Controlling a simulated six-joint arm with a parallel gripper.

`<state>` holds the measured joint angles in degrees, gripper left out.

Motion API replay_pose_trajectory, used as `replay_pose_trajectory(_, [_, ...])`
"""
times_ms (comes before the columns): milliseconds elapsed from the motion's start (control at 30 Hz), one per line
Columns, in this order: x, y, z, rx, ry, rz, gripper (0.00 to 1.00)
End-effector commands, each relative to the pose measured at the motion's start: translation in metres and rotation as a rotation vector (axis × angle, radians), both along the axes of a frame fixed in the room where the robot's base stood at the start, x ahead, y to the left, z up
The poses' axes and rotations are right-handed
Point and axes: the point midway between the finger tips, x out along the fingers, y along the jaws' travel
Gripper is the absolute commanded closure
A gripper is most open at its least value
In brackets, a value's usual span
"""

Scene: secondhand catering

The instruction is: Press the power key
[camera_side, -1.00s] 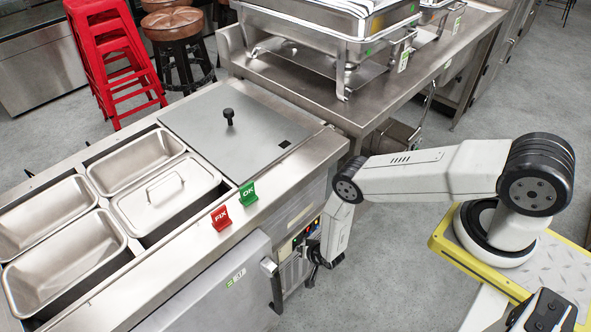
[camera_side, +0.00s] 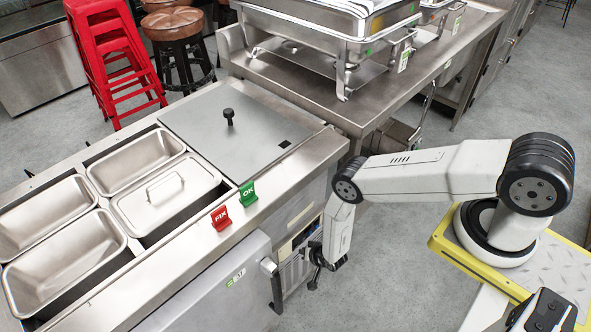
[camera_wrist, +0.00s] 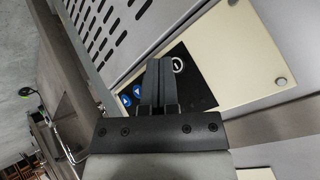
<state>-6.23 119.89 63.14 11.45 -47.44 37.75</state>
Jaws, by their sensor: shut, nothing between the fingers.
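The power key (camera_wrist: 178,65), a round dark key with a pale ring and short bar, sits on a black section of a cream control panel (camera_wrist: 235,55) in the wrist view. My gripper (camera_wrist: 158,65) is shut and empty, with its dark fingertips over the black section, just left of the key in the picture. I cannot tell whether the tips touch the panel. In the side view my gripper (camera_side: 317,265) is at the front of the steel counter, below the top; the key cannot be made out there.
Blue keys (camera_wrist: 126,99) lie left of the fingers, and a slotted metal grille (camera_wrist: 105,30) lies above. In the side view a green OK tag (camera_side: 248,193) and a red FIX tag (camera_side: 221,217) stand on the counter edge. Grey floor is open below my arm.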

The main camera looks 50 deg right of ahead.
Motion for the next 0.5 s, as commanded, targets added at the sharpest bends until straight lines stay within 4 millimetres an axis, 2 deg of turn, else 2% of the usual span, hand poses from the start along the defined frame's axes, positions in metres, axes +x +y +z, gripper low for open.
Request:
replay_pose_trajectory(167, [-0.004, 0.0, 0.0, 0.0, 0.001, 0.0, 1.0])
replay_pose_trajectory(500, [-0.026, 0.0, 0.0, -0.001, 0.001, 0.001, 1.0])
